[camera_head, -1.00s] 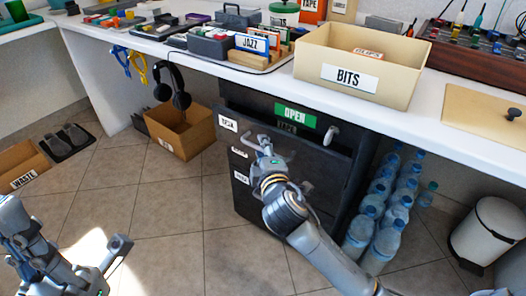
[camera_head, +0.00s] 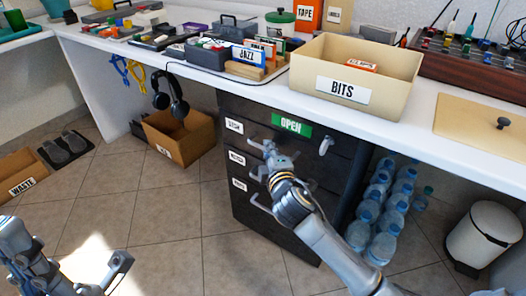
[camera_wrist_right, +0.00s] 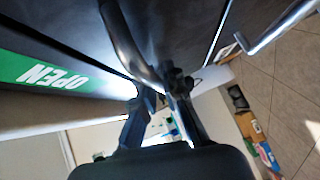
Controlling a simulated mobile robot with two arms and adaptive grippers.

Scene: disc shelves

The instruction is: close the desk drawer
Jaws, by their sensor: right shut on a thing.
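A black drawer unit (camera_head: 232,190) stands under the white desk, with labelled drawer fronts and a green OPEN sign (camera_head: 291,124) at its top. The top drawer's front (camera_head: 236,140) looks about flush with the unit; any small gap is hard to tell. My right gripper (camera_head: 271,152) is at the top drawer's handle. The right wrist view shows its fingers (camera_wrist_right: 160,100) shut on the dark handle bar (camera_wrist_right: 125,40). My left gripper (camera_head: 118,265) is low at the left, over the floor and away from the drawers; its finger opening is unclear.
A beige BITS box (camera_head: 343,90) sits on the desk above the unit. Several water bottles (camera_head: 385,205) stand right of the unit, and a white bin (camera_head: 484,235) farther right. A cardboard box (camera_head: 178,138) is at its left. The tiled floor in front is clear.

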